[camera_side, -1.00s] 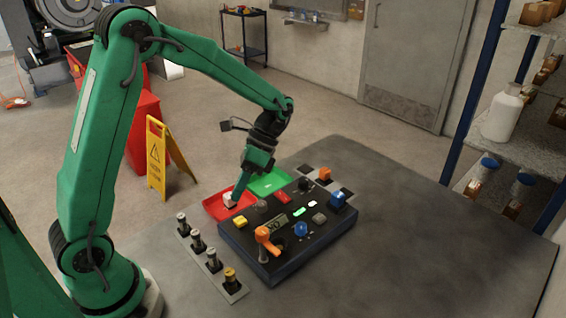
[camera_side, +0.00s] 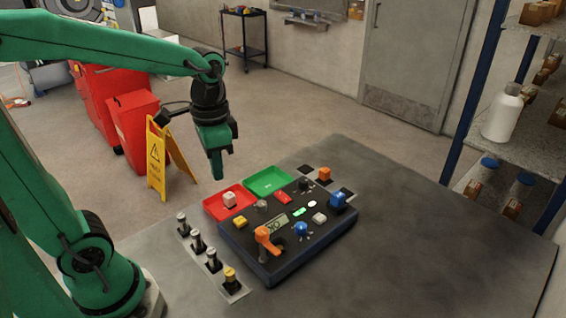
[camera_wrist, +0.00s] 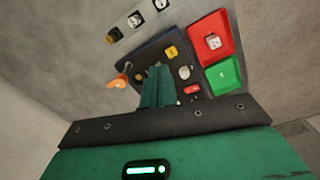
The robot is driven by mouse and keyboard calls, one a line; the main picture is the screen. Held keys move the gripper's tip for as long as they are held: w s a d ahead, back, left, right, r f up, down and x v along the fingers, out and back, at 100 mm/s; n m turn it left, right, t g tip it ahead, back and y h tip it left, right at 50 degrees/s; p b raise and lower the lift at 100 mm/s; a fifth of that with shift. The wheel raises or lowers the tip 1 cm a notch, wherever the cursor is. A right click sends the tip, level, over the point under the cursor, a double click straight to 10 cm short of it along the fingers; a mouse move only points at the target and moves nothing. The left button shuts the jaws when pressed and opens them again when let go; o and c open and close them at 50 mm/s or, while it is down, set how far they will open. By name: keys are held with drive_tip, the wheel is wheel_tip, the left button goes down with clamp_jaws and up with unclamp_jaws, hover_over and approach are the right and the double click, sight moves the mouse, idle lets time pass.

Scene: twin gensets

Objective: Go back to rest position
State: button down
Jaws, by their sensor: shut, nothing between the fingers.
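My gripper (camera_side: 217,165) is shut and empty, pointing down in the air above and behind the red tray in the side view. Its green fingers also show in the wrist view (camera_wrist: 158,85), in front of the control panel. A white block (camera_side: 229,199) sits in the red tray (camera_side: 243,209), apart from my gripper; it also shows in the wrist view (camera_wrist: 213,41). The green tray (camera_side: 283,176) beside it looks empty of blocks.
The dark control panel (camera_side: 308,258) with knobs, buttons and an orange lever (camera_side: 266,240) stands on the grey table (camera_side: 430,235). A strip with several posts (camera_side: 236,293) lies left of it. A yellow floor sign (camera_side: 157,165) stands beyond the table. The table's right side is clear.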

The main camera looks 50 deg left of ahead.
drive_tip(key=shift+s+d+r+n+t, duration=0.1)
drive_tip(key=shift+s+r+n+t, duration=0.5)
drive_tip(key=shift+s+t, duration=0.3)
drive_tip(key=shift+s+r+n+t, duration=0.6)
drive_tip(key=shift+s+t, duration=0.1)
drive_tip(key=shift+t, duration=0.35)
drive_tip(key=shift+s+d+r+n+t, duration=0.1)
drive_tip(key=shift+s+r+n+t, duration=0.45)
drive_tip(key=shift+s+t, duration=0.35)
drive_tip(key=shift+w, duration=0.1)
